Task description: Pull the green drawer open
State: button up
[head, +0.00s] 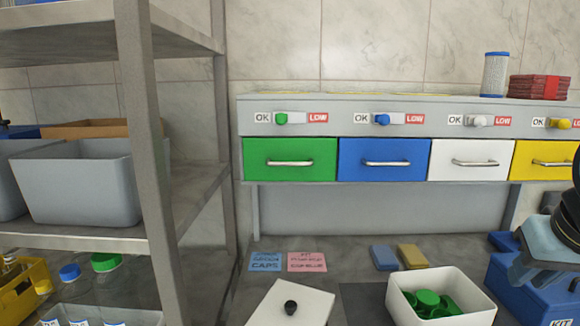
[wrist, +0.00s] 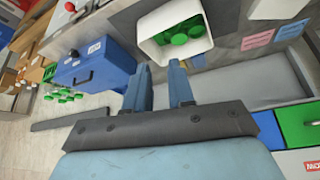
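The green drawer (head: 262,174) is the leftmost of a row of drawers under the grey feeder shelf. Its front looks flush with the blue drawer beside it, so it appears closed. A horizontal metal handle (head: 290,162) crosses its front. The green drawer (wrist: 297,124) also shows at the right edge of the wrist view. My gripper (wrist: 160,78) is open and empty, with a clear gap between its blue fingers.
Right of it are the blue drawer (head: 384,175), white drawer (head: 471,174) and yellow drawer (head: 540,172). A white bin (head: 470,310) of green caps and a lidded white box (head: 275,312) stand below. A metal rack post (head: 147,150) rises on the left.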

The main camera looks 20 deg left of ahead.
jog(key=shift+a, duration=0.3)
jog(key=m+g+y, duration=0.5)
jog(key=m+y, duration=0.2)
jog(key=y, duration=0.9)
send_near(300, 164)
jog(key=a, duration=0.4)
jog(key=a+f, duration=0.1)
jog(key=a, duration=0.3)
jog(key=a+f, duration=0.1)
jog(key=a, duration=0.3)
jog(key=shift+w, duration=0.35)
grip_shut()
